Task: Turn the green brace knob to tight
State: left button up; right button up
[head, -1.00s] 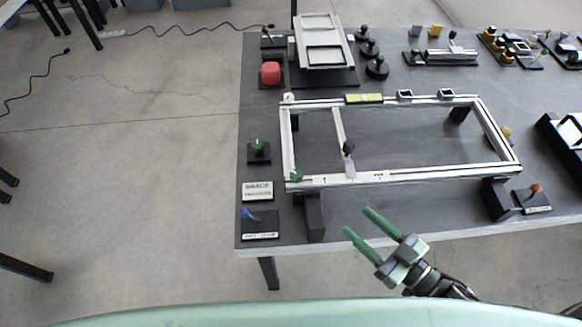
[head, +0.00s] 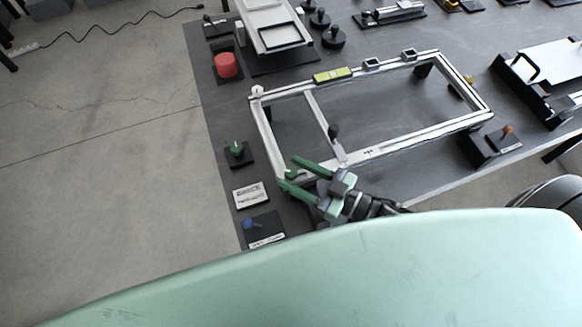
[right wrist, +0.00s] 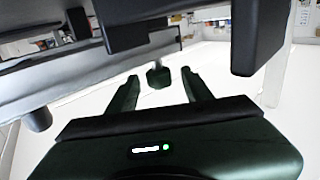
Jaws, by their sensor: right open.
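A green knob (head: 291,173) sits at the near left corner of the white frame (head: 400,144). My right gripper (head: 287,172) is open at that corner, its green fingertips on either side of the knob in the head view. In the right wrist view a green knob (right wrist: 158,77) shows between and slightly beyond the two open fingertips (right wrist: 159,74); I cannot tell whether they touch it. A second green knob (head: 236,148) stands on a black base left of the frame. My left gripper is not in view.
A label plate reading BRACE (head: 250,195) and a blue knob (head: 250,223) on a black base lie left of my gripper. A red button (head: 226,65) is at the back left. A crossbar with a black knob (head: 333,131) spans the frame.

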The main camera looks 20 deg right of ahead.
jog(key=shift+w+a, duration=0.45)
jog(key=shift+w, duration=0.05)
grip_shut()
jog(key=shift+r+m+t+h+p, duration=0.15)
jog(key=shift+m+t+h+p, duration=0.3)
jog(key=shift+m+t+h, duration=0.2)
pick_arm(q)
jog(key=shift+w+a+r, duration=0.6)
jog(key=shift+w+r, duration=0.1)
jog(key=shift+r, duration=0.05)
pick_arm(e)
jog(key=shift+m+t+h, duration=1.15)
jog(key=shift+m+h, duration=0.5)
jog(key=shift+h, duration=0.8)
